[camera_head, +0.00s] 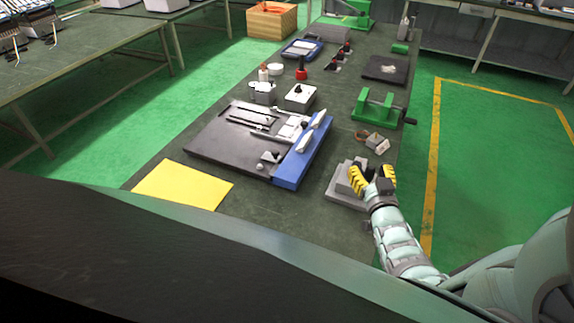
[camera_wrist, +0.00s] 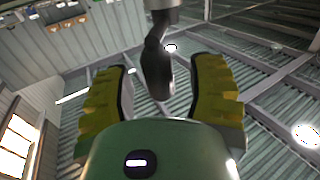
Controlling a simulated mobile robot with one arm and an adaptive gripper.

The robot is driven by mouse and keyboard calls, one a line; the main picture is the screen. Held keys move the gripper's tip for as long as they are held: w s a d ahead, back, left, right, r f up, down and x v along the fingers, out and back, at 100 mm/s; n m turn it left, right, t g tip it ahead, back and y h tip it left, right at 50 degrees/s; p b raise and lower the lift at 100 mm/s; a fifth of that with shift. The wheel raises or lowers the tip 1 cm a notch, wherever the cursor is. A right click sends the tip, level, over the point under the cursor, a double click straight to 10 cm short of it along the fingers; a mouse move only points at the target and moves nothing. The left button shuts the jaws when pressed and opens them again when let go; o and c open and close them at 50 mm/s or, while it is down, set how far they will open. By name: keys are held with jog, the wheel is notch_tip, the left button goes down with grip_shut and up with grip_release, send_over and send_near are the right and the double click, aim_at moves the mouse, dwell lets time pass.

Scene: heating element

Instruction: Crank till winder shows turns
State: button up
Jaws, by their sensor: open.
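The green winder (camera_head: 378,107) stands on the right side of the bench, with a dark crank handle (camera_head: 411,121) at its right end. My gripper (camera_head: 373,175) has yellow-padded fingers. It is nearer the camera than the winder, by a grey stepped block (camera_head: 336,192), and appears apart from the crank. In the wrist view the gripper (camera_wrist: 160,85) is open, its two fingers wide apart. A dark handle-like part (camera_wrist: 155,68) shows between them, below a grey metal piece. I cannot tell what it belongs to. No turn reading is legible.
A small grey part with reddish wire (camera_head: 377,144) lies between gripper and winder. A black board with a blue edge (camera_head: 300,160) and a yellow sheet (camera_head: 182,184) lie left. A dark mat (camera_head: 386,69) is behind the winder. Green floor is free on the right.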

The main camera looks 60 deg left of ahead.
jog(key=shift+a, duration=0.1)
grip_shut()
dwell(0.5)
